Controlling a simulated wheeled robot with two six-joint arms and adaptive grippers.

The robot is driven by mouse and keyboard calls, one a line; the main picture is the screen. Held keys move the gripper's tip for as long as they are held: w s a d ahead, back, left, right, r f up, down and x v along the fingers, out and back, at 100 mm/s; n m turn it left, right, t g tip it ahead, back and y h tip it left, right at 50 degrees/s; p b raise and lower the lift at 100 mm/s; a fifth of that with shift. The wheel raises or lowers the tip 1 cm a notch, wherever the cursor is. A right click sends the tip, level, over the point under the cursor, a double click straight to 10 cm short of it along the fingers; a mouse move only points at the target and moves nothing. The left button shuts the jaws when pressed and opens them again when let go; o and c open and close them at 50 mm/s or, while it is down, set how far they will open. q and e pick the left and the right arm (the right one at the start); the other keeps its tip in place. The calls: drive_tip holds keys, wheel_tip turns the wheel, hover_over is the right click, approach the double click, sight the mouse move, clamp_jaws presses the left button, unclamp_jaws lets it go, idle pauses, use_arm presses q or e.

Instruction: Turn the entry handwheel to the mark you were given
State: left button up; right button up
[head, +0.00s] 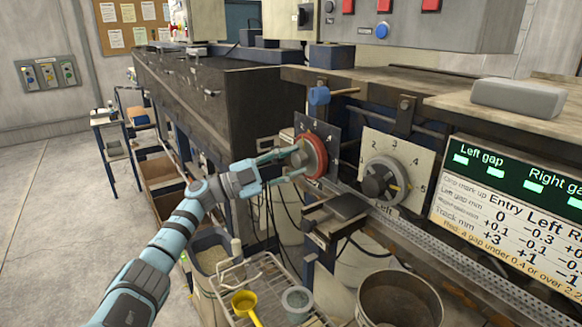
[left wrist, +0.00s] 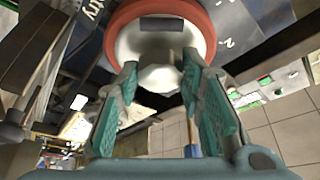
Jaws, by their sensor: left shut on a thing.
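The entry handwheel (head: 317,155) has a red rim and a pale hub, on a dark numbered plate (head: 328,128). In the left wrist view its red rim (left wrist: 203,18) and pale hub (left wrist: 135,40) fill the top, with part of the word "Entry" on the plate. My left gripper (head: 297,163) reaches in from the left, shut on the handwheel's hub. In the left wrist view its teal-padded fingers (left wrist: 161,75) stand on either side of the hub's knob. The gripper partly hides the wheel, and I cannot tell which mark it points to. My right gripper is not in view.
A second, grey handwheel (head: 382,181) on a pale numbered plate (head: 409,155) is to the right. A sign (head: 500,215) lists gap values. Below are a wire rack (head: 272,285) with a yellow scoop (head: 246,305), a grey cup (head: 297,300) and a bucket (head: 400,300).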

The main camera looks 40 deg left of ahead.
use_arm(q)
drive_tip(key=shift+m+g, duration=0.6)
drive_tip(key=shift+m, duration=0.8)
drive_tip(key=o, duration=1.1)
drive_tip(key=shift+r, duration=0.1)
drive_tip(key=shift+o, duration=0.2)
drive_tip(key=shift+s+a, duration=0.1)
drive_tip(key=v, duration=1.2)
drive_tip(key=shift+w, duration=0.2)
drive_tip(key=shift+s, duration=0.1)
